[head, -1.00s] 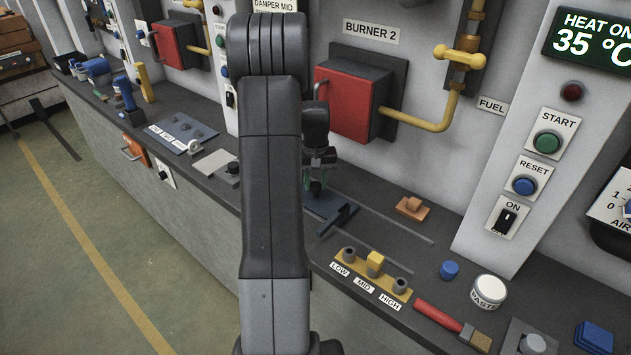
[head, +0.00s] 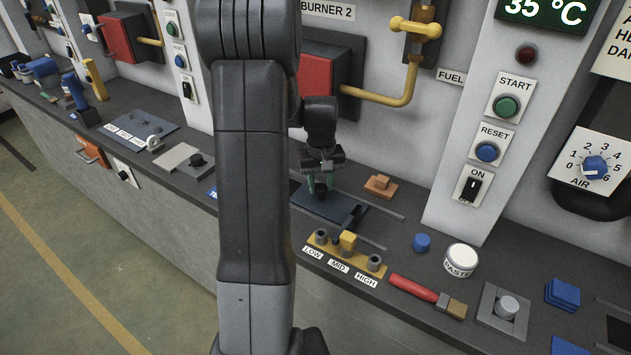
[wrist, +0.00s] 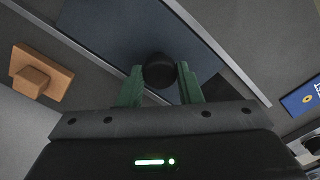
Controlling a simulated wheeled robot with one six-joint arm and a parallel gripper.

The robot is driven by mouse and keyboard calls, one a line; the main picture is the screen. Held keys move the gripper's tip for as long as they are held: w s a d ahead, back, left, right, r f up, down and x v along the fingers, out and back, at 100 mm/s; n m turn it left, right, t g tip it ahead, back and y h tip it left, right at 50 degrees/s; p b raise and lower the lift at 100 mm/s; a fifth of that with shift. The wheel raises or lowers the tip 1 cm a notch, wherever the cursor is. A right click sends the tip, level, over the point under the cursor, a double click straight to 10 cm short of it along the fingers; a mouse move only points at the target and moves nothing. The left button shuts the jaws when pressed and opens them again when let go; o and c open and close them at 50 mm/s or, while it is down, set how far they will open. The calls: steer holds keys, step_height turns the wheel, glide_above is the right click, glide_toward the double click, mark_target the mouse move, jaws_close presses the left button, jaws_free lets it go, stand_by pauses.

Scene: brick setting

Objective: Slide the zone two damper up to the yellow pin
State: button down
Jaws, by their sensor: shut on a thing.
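The zone two damper is a dark blue plate (head: 318,203) lying between rails on the bench, with a dark bar (head: 352,216) at its right end reaching towards the label strip. Its black knob (wrist: 159,70) shows between my green fingertips in the wrist view. My gripper (head: 321,186) is shut on this knob, with the plate under it. The yellow pin (head: 348,241) stands upright at MID on the yellow strip, between the LOW and HIGH sockets. The bar's near end is close to the pin; I cannot tell if they touch.
An orange block (head: 380,186) sits just behind the rails. A blue cap (head: 422,243), a white WASTE pot (head: 461,258) and a red-handled brush (head: 420,291) lie to the right. A grey plate with a black knob (head: 182,160) is to the left.

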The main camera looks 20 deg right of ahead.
steer(key=c, duration=1)
jaws_free()
steer(key=shift+r, duration=0.1)
step_height(320, 180, up, 14)
steer(key=shift+f+b, duration=0.15)
steer(key=shift+b, duration=0.15)
steer(key=shift+f, duration=0.1)
step_height(320, 180, down, 13)
steer(key=shift+f+p, duration=0.2)
steer(key=shift+p, duration=0.1)
steer(key=shift+w+a+f, duration=0.1)
steer(key=shift+w+f, duration=0.05)
steer(key=shift+w+a, duration=0.2)
steer(key=shift+w, duration=0.05)
